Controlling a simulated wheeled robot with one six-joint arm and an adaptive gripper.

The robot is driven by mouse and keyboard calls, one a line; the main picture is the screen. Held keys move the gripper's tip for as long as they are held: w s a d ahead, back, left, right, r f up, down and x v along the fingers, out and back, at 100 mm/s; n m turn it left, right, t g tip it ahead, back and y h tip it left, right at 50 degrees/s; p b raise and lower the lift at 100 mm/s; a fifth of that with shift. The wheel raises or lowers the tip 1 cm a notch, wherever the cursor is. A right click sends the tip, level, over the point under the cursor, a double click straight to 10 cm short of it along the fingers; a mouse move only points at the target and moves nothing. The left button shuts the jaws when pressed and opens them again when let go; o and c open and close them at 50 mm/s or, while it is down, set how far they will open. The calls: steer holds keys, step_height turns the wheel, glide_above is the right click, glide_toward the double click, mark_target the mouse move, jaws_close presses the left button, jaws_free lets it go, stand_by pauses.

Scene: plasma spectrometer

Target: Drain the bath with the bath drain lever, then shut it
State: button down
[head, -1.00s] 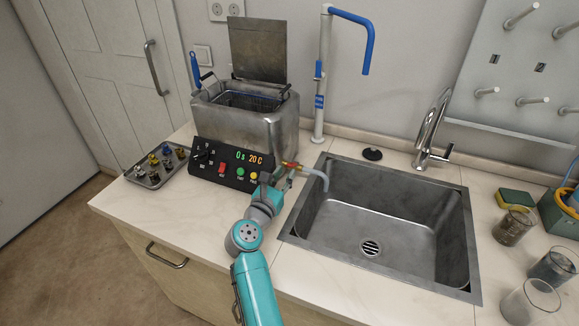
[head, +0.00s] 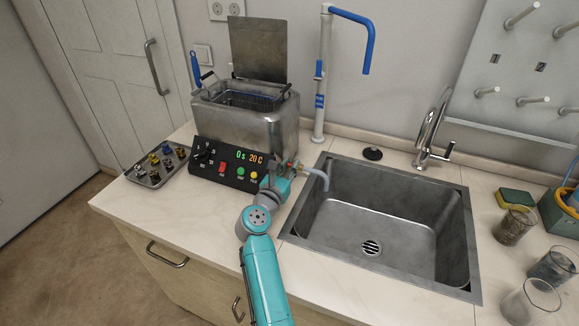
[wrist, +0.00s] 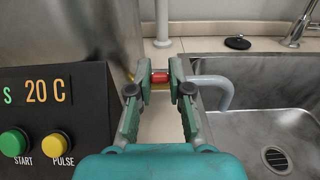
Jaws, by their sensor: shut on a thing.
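The bath is a steel ultrasonic tank (head: 262,125) with its lid raised and a wire basket inside. Its drain lever has a red grip (wrist: 160,77) that shows between my fingers in the wrist view. My gripper (wrist: 161,80) is shut on this red grip, at the right side of the tank. A grey drain spout (head: 322,177) bends down over the left edge of the sink (head: 395,225); it also shows in the wrist view (wrist: 226,92). My fingers hide most of the valve. The water level and any flow from the spout cannot be made out.
The control panel (head: 228,165) reads 0 s and 20 C, close left of my gripper. A tray of small parts (head: 157,168) lies farther left. A blue-tipped stand pipe (head: 320,100) rises behind. Beakers (head: 513,225) stand right of the sink.

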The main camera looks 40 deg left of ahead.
steer(key=shift+w+r, duration=0.1)
steer(key=shift+r, duration=0.05)
steer(key=shift+w+a+r+g+h, duration=0.1)
steer(key=shift+w+r+g+h, duration=0.15)
steer(key=shift+g, duration=0.45)
steer(key=shift+w+a+r+g+h, duration=0.15)
steer(key=shift+r+g, duration=0.2)
steer(key=shift+g, duration=0.35)
steer(key=shift+w+r+g+h, duration=0.25)
steer(key=shift+w+g, duration=0.15)
steer(key=shift+g, duration=0.6)
steer(key=shift+w+r+g+h, duration=0.25)
steer(key=shift+w+g, duration=0.1)
steer(key=shift+g, duration=0.65)
steer(key=c, duration=1.4)
jaws_free()
steer(key=shift+o, duration=0.2)
steer(key=v, duration=1.2)
